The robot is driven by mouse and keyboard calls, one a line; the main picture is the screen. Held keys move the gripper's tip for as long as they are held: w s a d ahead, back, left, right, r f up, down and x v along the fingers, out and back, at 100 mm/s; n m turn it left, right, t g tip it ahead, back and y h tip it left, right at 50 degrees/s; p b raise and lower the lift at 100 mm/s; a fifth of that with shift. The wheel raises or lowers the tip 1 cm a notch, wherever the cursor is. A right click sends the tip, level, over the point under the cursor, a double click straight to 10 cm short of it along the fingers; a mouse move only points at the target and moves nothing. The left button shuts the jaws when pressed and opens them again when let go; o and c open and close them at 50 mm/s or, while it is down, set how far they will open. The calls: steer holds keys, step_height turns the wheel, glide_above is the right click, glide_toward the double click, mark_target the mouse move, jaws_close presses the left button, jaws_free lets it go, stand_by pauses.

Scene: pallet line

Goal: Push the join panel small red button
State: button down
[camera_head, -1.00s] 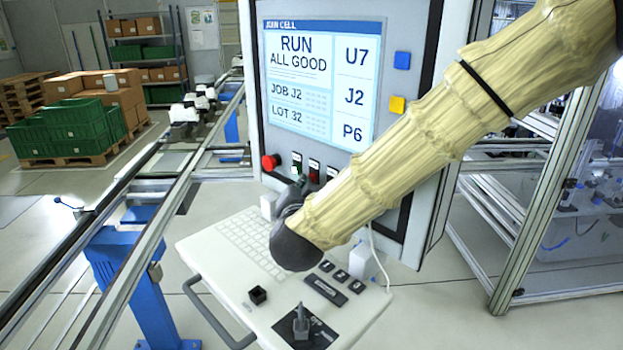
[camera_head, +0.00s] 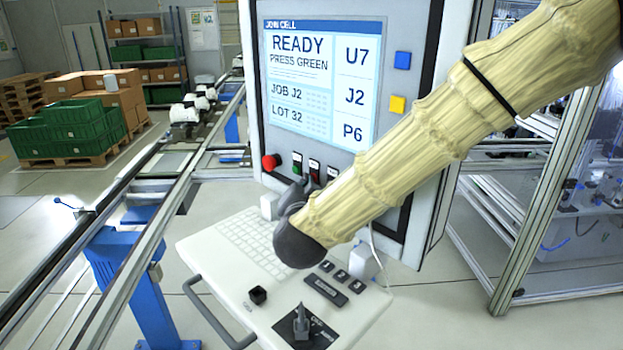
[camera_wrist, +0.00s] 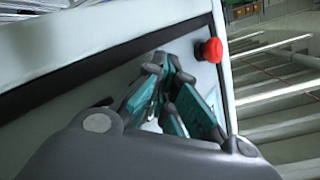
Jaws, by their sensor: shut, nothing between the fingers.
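The join panel (camera_head: 384,190) stands upright, its screen (camera_head: 300,85) reading READY, PRESS GREEN. Below the screen sits a row of small labelled buttons: a green button (camera_head: 296,170), then the small red button (camera_head: 315,174) to its right, partly covered by my gripper. My gripper (camera_head: 304,183) is shut and empty, its tips at the button row near the small red button. Whether they touch it cannot be told. In the wrist view, the shut fingers (camera_wrist: 165,62) point at the panel face and hide the small buttons.
A larger red mushroom button (camera_head: 269,162) sticks out left of the row; it also shows in the wrist view (camera_wrist: 212,50). A keyboard shelf (camera_head: 215,270) juts out below. Blue (camera_head: 402,60) and yellow (camera_head: 397,104) buttons are right of the screen. A conveyor (camera_head: 130,200) runs at left.

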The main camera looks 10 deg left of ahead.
steer(key=shift+s+a, duration=0.1)
steer(key=shift+s, duration=0.05)
steer(key=shift+s+a, duration=0.3)
steer(key=shift+s, duration=0.3)
steer(key=shift+s, duration=0.1)
steer(key=shift+s+a, duration=0.7)
steer(key=shift+s, duration=0.35)
steer(key=shift+s+a, duration=0.65)
steer(key=shift+s, duration=0.35)
